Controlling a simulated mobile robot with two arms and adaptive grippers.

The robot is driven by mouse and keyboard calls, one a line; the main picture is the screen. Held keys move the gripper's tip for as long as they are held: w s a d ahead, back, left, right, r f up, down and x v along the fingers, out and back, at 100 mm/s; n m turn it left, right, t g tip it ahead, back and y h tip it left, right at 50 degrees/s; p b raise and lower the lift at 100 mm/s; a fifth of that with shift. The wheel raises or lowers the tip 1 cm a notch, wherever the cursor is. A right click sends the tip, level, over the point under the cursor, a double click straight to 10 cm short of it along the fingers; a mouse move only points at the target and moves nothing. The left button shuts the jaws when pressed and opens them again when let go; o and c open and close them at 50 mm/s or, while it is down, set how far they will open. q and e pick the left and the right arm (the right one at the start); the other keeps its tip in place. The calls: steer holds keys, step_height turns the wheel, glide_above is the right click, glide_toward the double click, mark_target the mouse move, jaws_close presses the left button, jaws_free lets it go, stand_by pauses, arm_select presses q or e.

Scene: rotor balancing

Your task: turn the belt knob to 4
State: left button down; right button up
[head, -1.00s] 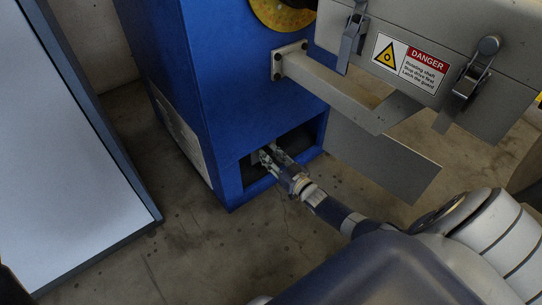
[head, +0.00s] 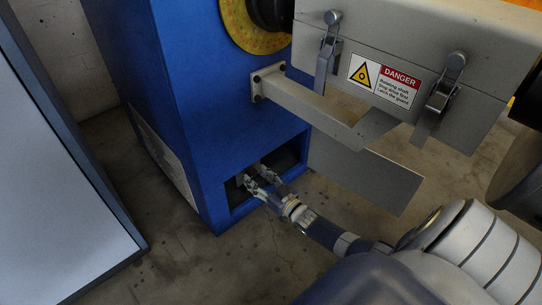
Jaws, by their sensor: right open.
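The blue machine cabinet (head: 185,105) stands in the upper middle of the head view, with a dark recess low in its front. My right gripper (head: 256,178) is at the mouth of this recess, its fingers apart and reaching inside. A small grey part shows just by the fingertips; I cannot tell whether it is the belt knob or whether the fingers touch it. No number on a scale can be read. My left gripper is not in view.
A grey guard box (head: 420,60) with latches and a danger label (head: 384,82) hangs above right. A grey bracket arm (head: 315,108) and a flat plate (head: 365,177) jut out above my right forearm. A pale panel (head: 50,190) stands at left. Bare floor lies between.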

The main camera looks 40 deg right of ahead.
steer(key=s, duration=1)
steer(key=shift+s+d, duration=0.4)
